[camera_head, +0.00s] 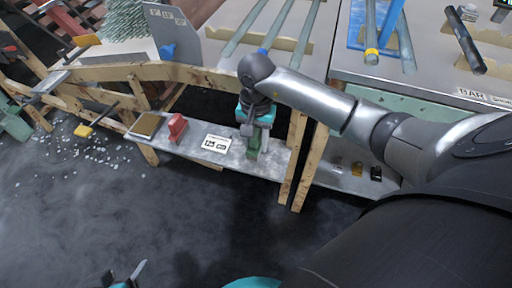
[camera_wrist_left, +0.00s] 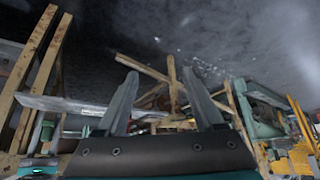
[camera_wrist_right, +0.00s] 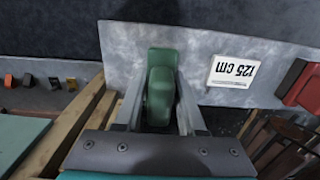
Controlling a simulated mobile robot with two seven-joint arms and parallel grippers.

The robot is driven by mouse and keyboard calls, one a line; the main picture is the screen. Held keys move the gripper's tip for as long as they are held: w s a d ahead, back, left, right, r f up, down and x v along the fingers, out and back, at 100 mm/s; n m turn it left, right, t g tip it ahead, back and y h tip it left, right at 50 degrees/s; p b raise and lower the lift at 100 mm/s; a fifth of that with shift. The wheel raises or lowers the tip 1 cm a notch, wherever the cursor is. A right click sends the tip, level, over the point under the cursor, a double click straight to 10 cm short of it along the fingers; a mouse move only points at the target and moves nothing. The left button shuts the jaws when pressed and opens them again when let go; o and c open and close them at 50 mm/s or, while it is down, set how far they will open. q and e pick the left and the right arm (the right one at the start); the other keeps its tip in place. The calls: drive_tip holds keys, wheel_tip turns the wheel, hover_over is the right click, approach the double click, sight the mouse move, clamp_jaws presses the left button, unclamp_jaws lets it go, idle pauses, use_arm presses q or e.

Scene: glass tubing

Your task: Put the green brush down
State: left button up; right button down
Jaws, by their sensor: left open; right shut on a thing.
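The green brush (camera_wrist_right: 160,88) is between the fingers of my right gripper (camera_wrist_right: 158,118), which is shut on it. In the right wrist view the brush lies over the grey shelf (camera_wrist_right: 125,60); I cannot tell whether it touches it. In the head view the brush (camera_head: 254,146) shows below my right gripper (camera_head: 255,132), at the shelf's right part. My left gripper (camera_head: 127,276) is at the bottom edge of the head view, far from the shelf. Its two fingers are apart and empty in the left wrist view (camera_wrist_left: 165,100).
On the shelf, left of the brush, are a white "125 cm" card (camera_head: 216,143), a red block (camera_head: 177,128) and a brown block (camera_head: 147,124). Wooden posts (camera_head: 314,160) stand right of it. A second shelf (camera_head: 325,179) holds small items. Glass tubes (camera_head: 290,28) lie on the bench above.

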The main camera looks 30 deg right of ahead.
drive_tip(key=shift+f+b, duration=0.3)
drive_tip(key=shift+f, duration=0.5)
use_arm(q)
drive_tip(key=shift+w+d+f+t+h, duration=0.2)
drive_tip(key=shift+w+d+t+h, duration=0.4)
drive_tip(key=shift+w+d+t, duration=0.6)
use_arm(e)
drive_tip(key=shift+f, duration=0.5)
use_arm(q)
drive_tip(key=shift+d, duration=0.15)
use_arm(e)
drive_tip(key=shift+f+b, duration=0.1)
drive_tip(key=shift+b, duration=0.2)
drive_tip(key=c, duration=0.5)
unclamp_jaws()
use_arm(q)
drive_tip(key=shift+d, duration=0.25)
